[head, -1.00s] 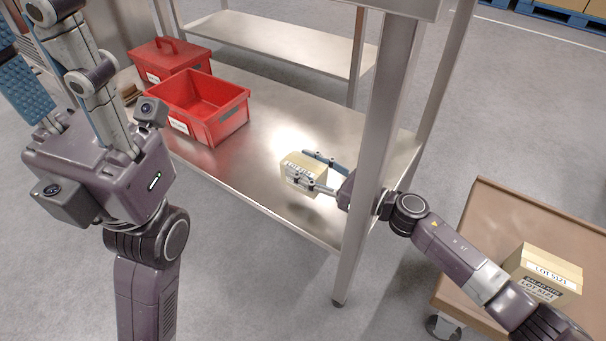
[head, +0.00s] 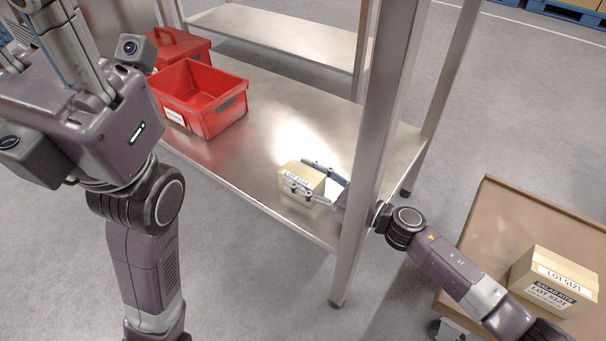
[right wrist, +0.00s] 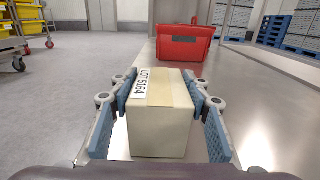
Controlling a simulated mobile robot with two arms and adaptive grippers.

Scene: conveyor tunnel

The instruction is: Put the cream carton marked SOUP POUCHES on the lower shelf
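A cream carton (head: 302,178) stands on the steel lower shelf (head: 262,155) near its front edge. In the right wrist view, the carton (right wrist: 160,130) stands upright with LOT 5164 on its top; no SOUP POUCHES mark is readable. My right gripper (head: 308,178) reaches past the rack post with its fingers either side of the carton. In the right wrist view my right gripper's fingers (right wrist: 162,98) splay outward, with gaps beside the carton's lower sides. My left gripper (head: 50,45) is at the upper left, its fingers apart and partly cut off.
An open red bin (head: 205,105) and a lidded red box (head: 178,48) stand on the shelf to the left. The rack's front post (head: 375,140) is close to my right arm. A brown cart (head: 520,215) at the right holds another cream carton, marked SALAD KITS (head: 555,282).

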